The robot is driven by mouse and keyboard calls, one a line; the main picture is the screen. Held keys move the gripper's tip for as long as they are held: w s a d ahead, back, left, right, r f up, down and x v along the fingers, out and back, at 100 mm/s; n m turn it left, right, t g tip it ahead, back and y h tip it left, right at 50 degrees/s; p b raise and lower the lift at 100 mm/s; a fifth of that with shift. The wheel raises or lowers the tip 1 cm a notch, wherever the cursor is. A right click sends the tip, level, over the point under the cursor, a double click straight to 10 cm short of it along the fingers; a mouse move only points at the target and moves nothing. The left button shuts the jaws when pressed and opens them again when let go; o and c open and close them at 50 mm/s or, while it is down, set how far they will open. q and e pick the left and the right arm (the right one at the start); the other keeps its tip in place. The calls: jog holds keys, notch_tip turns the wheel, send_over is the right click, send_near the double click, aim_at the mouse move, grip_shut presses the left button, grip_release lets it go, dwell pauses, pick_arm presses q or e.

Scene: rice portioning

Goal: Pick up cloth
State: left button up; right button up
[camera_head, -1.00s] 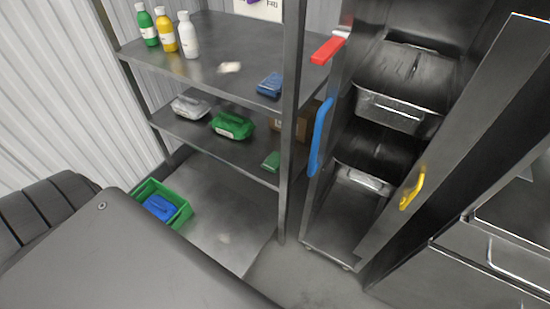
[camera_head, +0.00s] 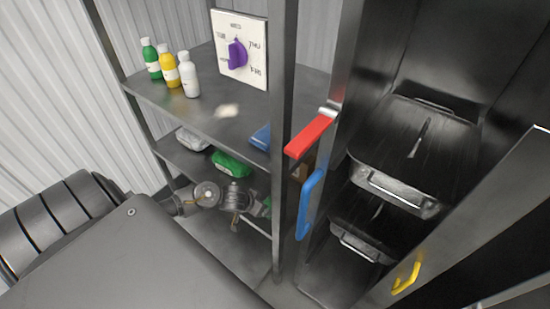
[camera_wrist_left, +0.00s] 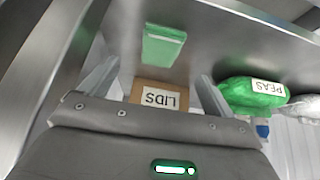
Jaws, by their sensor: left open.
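A folded green cloth (camera_wrist_left: 163,46) lies on the middle shelf (camera_wrist_left: 225,45). In the wrist view it shows ahead of my left gripper (camera_wrist_left: 157,72), between the lines of its two fingers. The fingers are spread and nothing is held; the cloth looks apart from them. In the head view my left gripper (camera_head: 258,208) is at the shelf's front edge by the post, and only a bit of the green cloth (camera_head: 267,202) shows behind it. A folded blue cloth-like item (camera_head: 261,137) lies on the top shelf beside the post. My right gripper is not in view.
A cardboard box marked LIDS (camera_wrist_left: 158,96) is close to the cloth. A green PEAS bag (camera_wrist_left: 250,92) and a white bag (camera_head: 193,140) share that shelf. A metal post (camera_head: 284,150) and an open cabinet with a blue handle (camera_head: 309,203) stand to the right.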

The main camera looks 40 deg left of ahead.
aim_at(269, 204)
pick_arm(q)
jog(key=x, duration=0.2)
jog(key=b+x, duration=0.1)
jog(key=x, duration=0.1)
jog(key=shift+w+a+f, duration=0.1)
jog(key=shift+w+a, duration=0.05)
jog(key=shift+w, duration=0.35)
jog(key=shift+w+f, duration=0.15)
jog(key=shift+b+x, duration=0.4)
jog(key=shift+x, duration=2.15)
jog(key=shift+w, duration=0.15)
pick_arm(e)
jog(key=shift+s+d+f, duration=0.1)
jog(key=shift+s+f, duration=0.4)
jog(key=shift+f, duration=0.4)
pick_arm(q)
jog(key=shift+c, duration=0.4)
jog(key=c, duration=1.1)
jog(key=shift+o, duration=0.2)
jog(key=shift+r, duration=0.2)
